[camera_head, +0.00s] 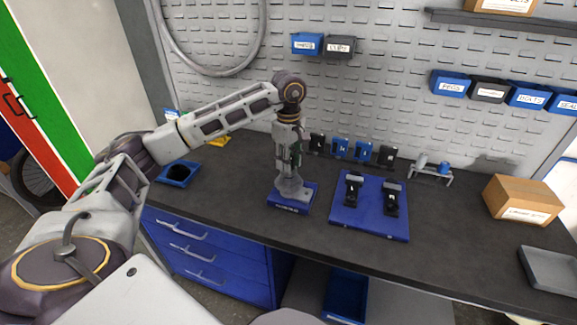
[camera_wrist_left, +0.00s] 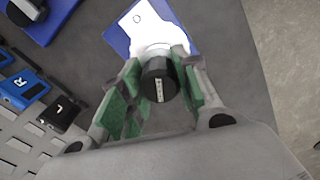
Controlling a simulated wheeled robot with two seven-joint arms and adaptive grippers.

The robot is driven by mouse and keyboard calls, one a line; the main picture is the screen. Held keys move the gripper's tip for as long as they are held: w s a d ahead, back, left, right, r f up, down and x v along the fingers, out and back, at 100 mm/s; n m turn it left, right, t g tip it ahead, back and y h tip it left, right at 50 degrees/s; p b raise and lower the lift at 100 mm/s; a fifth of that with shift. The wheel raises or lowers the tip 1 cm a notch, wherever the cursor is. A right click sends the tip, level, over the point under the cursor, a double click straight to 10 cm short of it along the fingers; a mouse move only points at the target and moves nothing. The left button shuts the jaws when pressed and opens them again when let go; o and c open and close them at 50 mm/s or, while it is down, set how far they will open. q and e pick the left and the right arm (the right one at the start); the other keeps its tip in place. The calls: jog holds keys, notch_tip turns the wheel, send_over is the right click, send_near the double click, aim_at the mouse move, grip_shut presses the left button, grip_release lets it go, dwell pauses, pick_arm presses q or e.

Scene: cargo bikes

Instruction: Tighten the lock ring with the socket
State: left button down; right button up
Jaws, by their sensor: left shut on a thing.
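My left gripper (camera_head: 293,158) reaches down from above at the middle of the bench. It is shut on the black socket (camera_wrist_left: 158,83), which sits between the green finger pads in the left wrist view and has a pale label. Below it is a grey round-based fixture (camera_head: 303,192) on a blue base (camera_head: 291,207); the base also shows in the left wrist view (camera_wrist_left: 118,42). The socket's lower end and the lock ring are hidden behind the tool and fingers, so I cannot tell whether they touch. My right gripper is not in view.
A blue board (camera_head: 372,216) with two black clamp-like parts lies right of the fixture. Behind stands a row of small black and blue holders (camera_head: 340,147). A blue tray (camera_head: 178,174) lies left, a cardboard box (camera_head: 522,198) right. The front bench strip is clear.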

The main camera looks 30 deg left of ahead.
pick_arm(q)
jog(key=shift+s+f+m, duration=0.1)
jog(key=shift+f+m, duration=0.15)
jog(key=shift+m, duration=0.85)
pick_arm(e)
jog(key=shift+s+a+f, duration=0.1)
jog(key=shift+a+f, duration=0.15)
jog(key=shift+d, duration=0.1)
